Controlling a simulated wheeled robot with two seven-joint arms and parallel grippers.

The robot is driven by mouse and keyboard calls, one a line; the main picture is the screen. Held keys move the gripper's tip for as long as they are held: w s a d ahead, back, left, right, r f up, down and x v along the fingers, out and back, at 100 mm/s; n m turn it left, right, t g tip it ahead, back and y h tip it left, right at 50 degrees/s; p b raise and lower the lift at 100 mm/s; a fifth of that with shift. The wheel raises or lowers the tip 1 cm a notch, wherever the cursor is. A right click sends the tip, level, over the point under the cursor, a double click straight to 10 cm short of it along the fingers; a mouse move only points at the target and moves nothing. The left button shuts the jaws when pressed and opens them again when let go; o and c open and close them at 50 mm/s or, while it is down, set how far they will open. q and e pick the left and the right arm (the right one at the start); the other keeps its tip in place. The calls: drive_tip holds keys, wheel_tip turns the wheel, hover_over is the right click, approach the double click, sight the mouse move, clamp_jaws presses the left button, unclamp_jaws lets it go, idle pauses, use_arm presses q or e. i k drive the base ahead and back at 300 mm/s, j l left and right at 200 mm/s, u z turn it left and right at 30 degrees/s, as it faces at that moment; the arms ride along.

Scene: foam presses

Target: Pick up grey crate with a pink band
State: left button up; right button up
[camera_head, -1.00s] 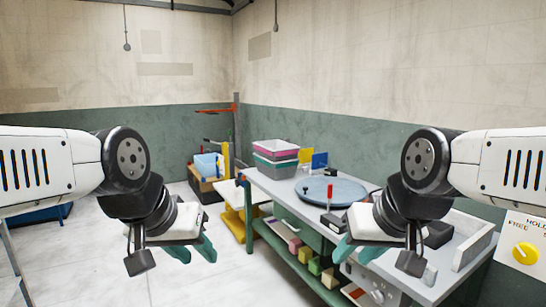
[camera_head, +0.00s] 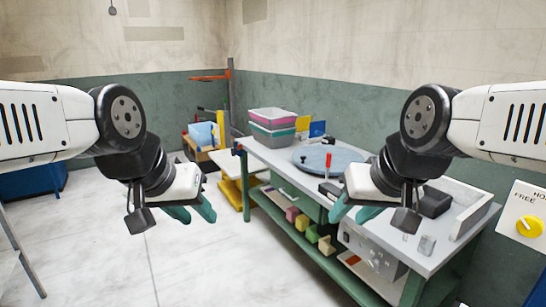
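The grey crate with a pink band (camera_head: 273,122) sits on top of another crate, grey with a green band (camera_head: 272,139). The stack stands at the far left end of the workbench, near the green part of the wall. My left gripper (camera_head: 192,212) is open and empty, over the floor to the left of the bench. My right gripper (camera_head: 352,212) is open and empty, in front of the bench's middle. Both are well apart from the crates and nearer to me.
The workbench (camera_head: 366,191) holds a round blue-grey disc (camera_head: 333,161), a red-topped post, a blue card, a yellow card and a black block (camera_head: 435,202). Several coloured blocks lie on its lower shelf. A yellow stand (camera_head: 238,194) is left of it. Floor (camera_head: 190,262) is clear in front.

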sight(272, 122)
drive_tip(key=i+j+z, duration=0.1)
drive_tip(key=i, duration=0.55)
drive_tip(key=i+j, duration=0.4)
drive_tip(key=i, duration=0.2)
drive_tip(key=i+j+z, duration=0.15)
drive_tip(key=i, duration=0.5)
drive_tip(key=i+j, duration=0.45)
drive_tip(key=i, duration=0.15)
drive_tip(key=i+j+z, duration=0.15)
drive_tip(key=i+j, duration=0.2)
drive_tip(key=i, duration=0.3)
drive_tip(key=i+j, duration=0.4)
drive_tip(key=i, duration=0.2)
drive_tip(key=z, duration=0.05)
